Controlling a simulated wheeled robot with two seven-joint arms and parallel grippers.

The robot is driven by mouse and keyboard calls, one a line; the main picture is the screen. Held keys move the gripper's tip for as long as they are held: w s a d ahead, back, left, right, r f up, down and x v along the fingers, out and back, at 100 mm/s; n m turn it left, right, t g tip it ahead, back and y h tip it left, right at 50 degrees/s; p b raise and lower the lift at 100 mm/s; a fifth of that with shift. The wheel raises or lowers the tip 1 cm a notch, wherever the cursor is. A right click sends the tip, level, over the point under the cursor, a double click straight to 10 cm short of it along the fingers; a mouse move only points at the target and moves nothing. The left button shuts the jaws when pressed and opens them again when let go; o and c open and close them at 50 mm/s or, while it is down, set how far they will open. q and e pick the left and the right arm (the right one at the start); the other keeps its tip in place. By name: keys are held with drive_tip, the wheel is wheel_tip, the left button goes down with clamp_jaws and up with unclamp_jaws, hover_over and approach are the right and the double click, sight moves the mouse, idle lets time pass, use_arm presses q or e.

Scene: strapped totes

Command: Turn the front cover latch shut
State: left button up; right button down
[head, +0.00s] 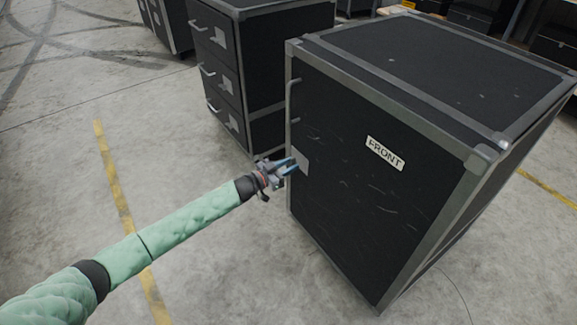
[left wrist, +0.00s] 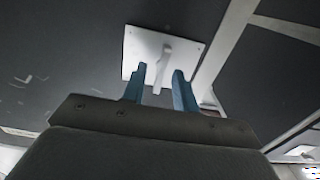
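The black case (head: 350,180) with grey metal edges stands on the floor, its front cover marked with a "FRONT" label (head: 385,153). The latch is a pale square plate (head: 302,161) at the cover's left edge. In the left wrist view the latch plate (left wrist: 185,48) carries a light handle (left wrist: 162,68) that points down the picture. My left gripper (head: 292,165) is at the latch, its blue fingers (left wrist: 158,85) apart with the handle's end between them. Contact with the handle cannot be told. My right gripper is not in view.
A black drawer case (head: 225,75) with several handles stands behind and left of the front case. More dark cases stand at the back. The concrete floor (head: 60,190) on the left is clear, with a yellow line (head: 118,190).

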use_arm(q)
clamp_jaws()
drive_tip(key=shift+m, duration=0.3)
drive_tip(key=m, duration=1.7)
drive_tip(key=shift+s+d+f+b, duration=0.2)
drive_tip(key=shift+s+f+b, duration=0.05)
drive_tip(key=shift+f+b, duration=0.05)
drive_tip(key=shift+m, duration=0.3)
